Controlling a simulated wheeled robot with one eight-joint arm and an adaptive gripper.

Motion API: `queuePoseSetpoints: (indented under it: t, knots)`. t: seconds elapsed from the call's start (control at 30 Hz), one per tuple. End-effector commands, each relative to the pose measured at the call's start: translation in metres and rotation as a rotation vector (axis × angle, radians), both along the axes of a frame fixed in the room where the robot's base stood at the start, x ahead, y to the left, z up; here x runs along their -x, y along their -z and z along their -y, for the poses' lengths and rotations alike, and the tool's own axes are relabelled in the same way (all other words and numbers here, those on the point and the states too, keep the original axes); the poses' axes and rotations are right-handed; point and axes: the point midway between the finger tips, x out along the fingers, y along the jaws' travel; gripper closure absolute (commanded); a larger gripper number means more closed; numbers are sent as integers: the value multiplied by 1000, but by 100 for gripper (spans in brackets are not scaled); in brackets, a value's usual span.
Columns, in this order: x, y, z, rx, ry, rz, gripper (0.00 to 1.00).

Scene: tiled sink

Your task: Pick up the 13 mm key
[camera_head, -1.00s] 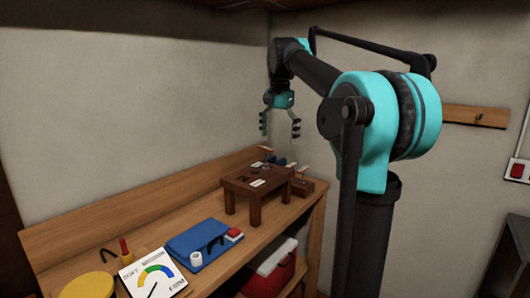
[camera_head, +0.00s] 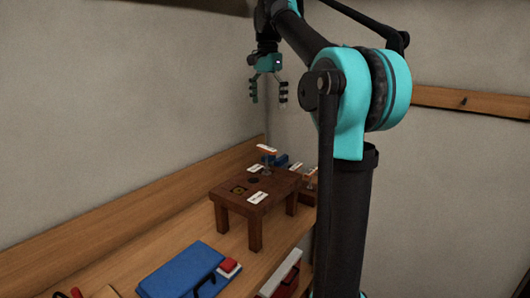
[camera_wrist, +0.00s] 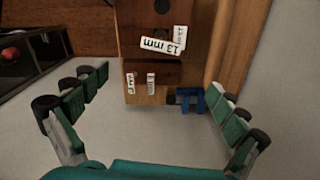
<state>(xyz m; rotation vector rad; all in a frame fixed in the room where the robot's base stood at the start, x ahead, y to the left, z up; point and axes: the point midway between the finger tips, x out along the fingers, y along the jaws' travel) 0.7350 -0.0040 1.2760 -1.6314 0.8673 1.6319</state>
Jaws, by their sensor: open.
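A white label reading 13 mm (camera_wrist: 162,46) shows upright enough to read in the wrist view, over the near end of a small brown wooden table. It looks larger than the other labels; I cannot clearly make out the key's shaft. In the head view, an upright piece with a white and orange top (camera_head: 266,149) stands at the table's far end; I cannot read its marking. My gripper (camera_head: 268,97) hangs open and empty above and apart from the table, fingers downward. Its spread fingers also show in the wrist view (camera_wrist: 158,82).
The small table (camera_head: 228,203) has dark round holes and white labels. A wooden block with two labels (camera_wrist: 151,84) sits beside it, with a blue object (camera_wrist: 189,100) nearby. A blue case (camera_head: 180,272) lies in front on the bench. The wall stands close behind.

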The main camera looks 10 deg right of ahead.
Motion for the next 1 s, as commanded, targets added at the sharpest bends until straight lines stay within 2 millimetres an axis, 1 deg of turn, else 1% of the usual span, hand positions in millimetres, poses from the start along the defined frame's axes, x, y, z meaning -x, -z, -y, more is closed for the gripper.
queuePoseSetpoints:
  t: [0.03, 0.3, 0.5, 0.6, 0.77, 0.87, 1.0]
  knots:
    - [0, 9, 0, 0, 0, 0, 3]
    - [0, 61, 0, 0, 0, 0, 3]
    - [0, 96, 0, 0, 0, 0, 3]
    - [0, 105, 0, 0, -1, 0, 3]
    - [0, 113, 0, 0, -1, 0, 3]
    - [-1, 125, -1, 0, -1, 0, 3]
    - [-2, 146, -2, 0, -1, 0, 3]
